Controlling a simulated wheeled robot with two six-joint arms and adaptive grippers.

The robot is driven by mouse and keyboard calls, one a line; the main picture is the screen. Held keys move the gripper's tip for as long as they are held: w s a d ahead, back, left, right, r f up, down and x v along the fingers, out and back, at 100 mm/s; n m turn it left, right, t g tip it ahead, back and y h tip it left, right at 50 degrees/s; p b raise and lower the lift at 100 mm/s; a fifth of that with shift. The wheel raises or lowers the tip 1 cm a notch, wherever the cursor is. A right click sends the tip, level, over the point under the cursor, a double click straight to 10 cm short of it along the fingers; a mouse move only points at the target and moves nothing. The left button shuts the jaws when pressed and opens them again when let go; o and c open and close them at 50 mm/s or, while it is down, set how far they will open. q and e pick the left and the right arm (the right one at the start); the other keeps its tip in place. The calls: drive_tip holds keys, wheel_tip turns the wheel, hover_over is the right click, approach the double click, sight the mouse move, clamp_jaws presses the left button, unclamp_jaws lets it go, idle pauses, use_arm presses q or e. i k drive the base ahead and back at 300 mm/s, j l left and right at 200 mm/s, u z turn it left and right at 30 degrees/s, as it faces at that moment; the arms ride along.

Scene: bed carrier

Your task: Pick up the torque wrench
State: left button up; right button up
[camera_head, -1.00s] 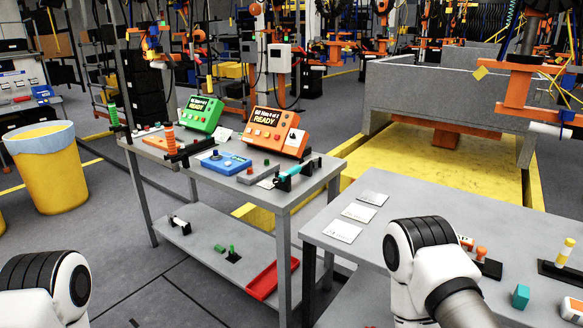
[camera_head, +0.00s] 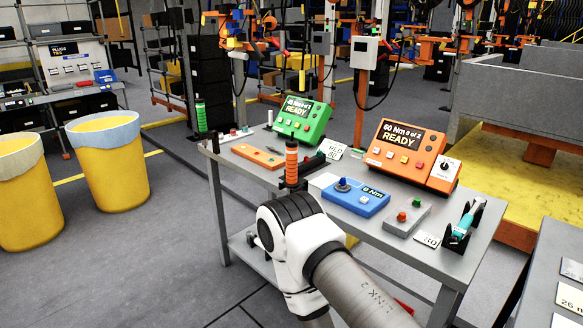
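Three tools with coloured handles on the grey table could be the torque wrench; I cannot tell which is meant. An orange-handled tool (camera_head: 291,160) stands upright near the table's front edge, its lower part partly hidden by my arm. A green-handled tool (camera_head: 200,115) stands upright at the far left corner. A teal-handled tool (camera_head: 464,220) lies tilted in a black cradle at the right end. One white arm of mine reaches in from the bottom, in front of the table. Neither gripper shows.
The grey table (camera_head: 400,240) also holds a green READY box (camera_head: 301,120), an orange READY box (camera_head: 409,155), a blue unit (camera_head: 355,197) and a grey button box (camera_head: 407,216). Two yellow bins (camera_head: 108,165) stand left. Another table (camera_head: 545,285) is at lower right. Floor at left front is clear.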

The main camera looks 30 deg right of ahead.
sight(479, 202)
drive_tip(key=i+z, duration=0.15)
drive_tip(key=i, duration=0.25)
drive_tip(key=i+j+z, duration=0.15)
drive_tip(key=i, duration=0.3)
drive_tip(key=i+j+z, duration=0.15)
drive_tip(key=i, duration=0.25)
drive_tip(key=i+z, duration=0.2)
drive_tip(key=z, duration=0.25)
drive_tip(key=i+j+z, duration=0.15)
drive_tip(key=z, duration=0.35)
drive_tip(key=i+j+z, duration=0.15)
drive_tip(key=z, duration=0.3)
drive_tip(key=i+j+z, duration=0.1)
drive_tip(key=z, duration=0.35)
drive_tip(key=j+z, duration=0.45)
drive_tip(key=i+l, duration=0.05)
drive_tip(key=l, duration=0.05)
